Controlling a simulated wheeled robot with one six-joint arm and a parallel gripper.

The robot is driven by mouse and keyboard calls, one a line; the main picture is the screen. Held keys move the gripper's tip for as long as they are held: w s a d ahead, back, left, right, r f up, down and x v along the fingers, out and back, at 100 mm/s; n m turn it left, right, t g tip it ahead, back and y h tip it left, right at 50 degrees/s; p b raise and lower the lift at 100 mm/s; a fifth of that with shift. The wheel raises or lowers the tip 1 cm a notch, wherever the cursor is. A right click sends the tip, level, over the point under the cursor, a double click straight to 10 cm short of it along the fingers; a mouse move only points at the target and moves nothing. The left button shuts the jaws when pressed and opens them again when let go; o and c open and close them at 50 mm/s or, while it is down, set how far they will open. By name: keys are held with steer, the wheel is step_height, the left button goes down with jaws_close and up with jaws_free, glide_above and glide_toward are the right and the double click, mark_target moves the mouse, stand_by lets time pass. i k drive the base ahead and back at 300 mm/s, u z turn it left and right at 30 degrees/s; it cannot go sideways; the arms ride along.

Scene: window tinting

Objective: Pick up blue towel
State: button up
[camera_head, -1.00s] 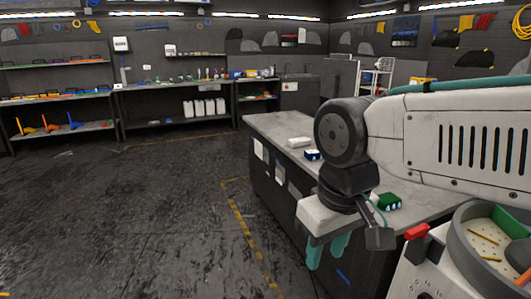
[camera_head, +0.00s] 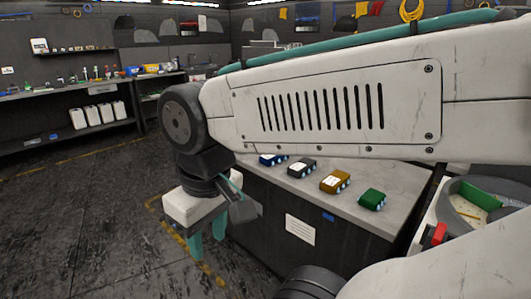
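I cannot pick out a blue towel with certainty. Cloths hang on the far wall: a yellow one (camera_head: 282,13) and a red one (camera_head: 376,8). A dark blue patch (camera_head: 308,15) shows between them, too small to identify. My gripper (camera_head: 208,241) points down over the floor at the left of the near bench. Its two teal fingers are apart, with nothing visible between them. My arm crosses the view and hides part of the back of the bench.
A round tray (camera_head: 455,215) is at right. White jugs (camera_head: 98,115) stand on the back-left shelf. The left floor is clear.

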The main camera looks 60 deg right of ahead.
mark_target(268, 160)
steer(key=z, duration=0.6)
steer(key=i, duration=1.05)
steer(key=z, duration=1)
steer(key=i, duration=0.25)
steer(key=z, duration=0.25)
